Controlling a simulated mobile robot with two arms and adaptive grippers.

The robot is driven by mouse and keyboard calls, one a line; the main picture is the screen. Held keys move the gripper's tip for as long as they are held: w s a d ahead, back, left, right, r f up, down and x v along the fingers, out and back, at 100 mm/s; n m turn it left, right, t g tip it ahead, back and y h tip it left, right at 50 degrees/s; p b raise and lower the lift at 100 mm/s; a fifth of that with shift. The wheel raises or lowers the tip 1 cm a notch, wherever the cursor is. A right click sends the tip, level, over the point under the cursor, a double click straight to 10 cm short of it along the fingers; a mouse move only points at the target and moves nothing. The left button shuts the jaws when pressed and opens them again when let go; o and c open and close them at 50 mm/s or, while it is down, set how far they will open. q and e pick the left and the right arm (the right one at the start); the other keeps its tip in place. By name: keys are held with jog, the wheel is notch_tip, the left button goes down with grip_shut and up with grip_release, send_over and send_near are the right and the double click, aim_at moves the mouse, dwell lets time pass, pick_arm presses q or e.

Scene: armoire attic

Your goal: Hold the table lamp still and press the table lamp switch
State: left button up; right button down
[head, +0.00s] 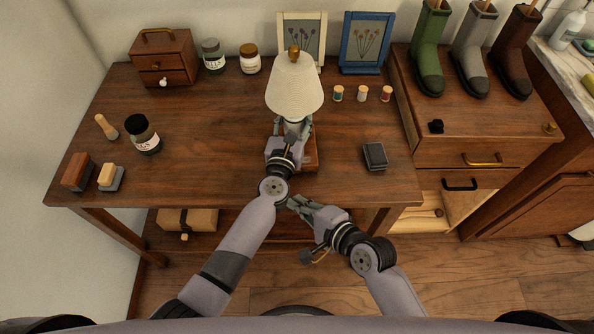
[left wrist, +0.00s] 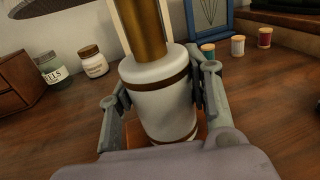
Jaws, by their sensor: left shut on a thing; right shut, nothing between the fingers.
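The table lamp (head: 294,88) stands upright on the wooden table, with a cream shade, a gold top and a brown base (head: 311,155). In the left wrist view its white body (left wrist: 158,105) with brown bands sits between my left fingers. My left gripper (head: 292,126) is shut on this body, below the shade. My right gripper (head: 293,203) is shut and empty, in front of the table's front edge, below and near my left wrist. I cannot make out the lamp switch; my left gripper and arm hide part of the base.
The wooden table (head: 210,140) has clear room left of the lamp. A small dark box (head: 375,156) lies to its right, and several thread spools (head: 362,94) stand behind. Two picture frames (head: 367,42) stand at the back.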

pick_arm(q)
jog(key=o, duration=1.2)
jog(key=shift+c, duration=0.2)
jog(key=shift+s, duration=0.1)
jog(key=v, duration=1.1)
jog(key=shift+s+a, duration=0.1)
jog(key=shift+s, duration=0.3)
